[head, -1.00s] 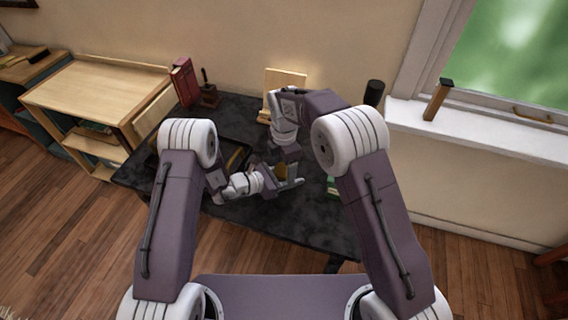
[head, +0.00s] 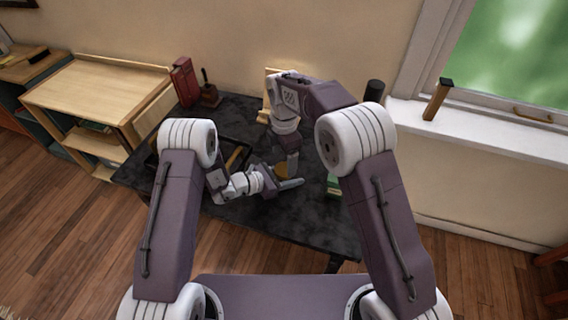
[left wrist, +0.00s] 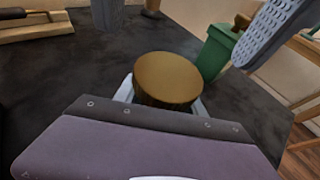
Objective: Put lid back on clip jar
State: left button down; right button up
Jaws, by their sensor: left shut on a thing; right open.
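The clip jar (left wrist: 160,99) is a short round brown thing between the fingers of my left gripper (head: 284,180). A flat gold-brown disc (left wrist: 168,73) covers its top and looks like the lid; I cannot tell how well it is seated. In the head view a small brown part of the jar (head: 281,171) shows between the grippers. My left gripper is shut around the jar, low over the dark table. My right gripper (head: 293,166) is open beside the jar; one grey finger of it (left wrist: 275,36) shows up and right of the lid in the left wrist view.
The dark table (head: 310,222) has clear room at its front. A green box (head: 333,186) stands right of the jar; it also shows in the left wrist view (left wrist: 218,52). A wooden stand (head: 268,86) and a black cylinder (head: 374,91) are at the back. A red book (head: 184,82) stands back left.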

jog(key=shift+r, duration=0.3)
jog(key=o, duration=0.5)
pick_arm(q)
jog(key=c, duration=0.6)
grip_release()
pick_arm(e)
notch_tip(320, 180, up, 12)
pick_arm(q)
jog(key=shift+a, duration=0.1)
jog(key=v, duration=0.9)
pick_arm(e)
jog(key=shift+r, duration=0.25)
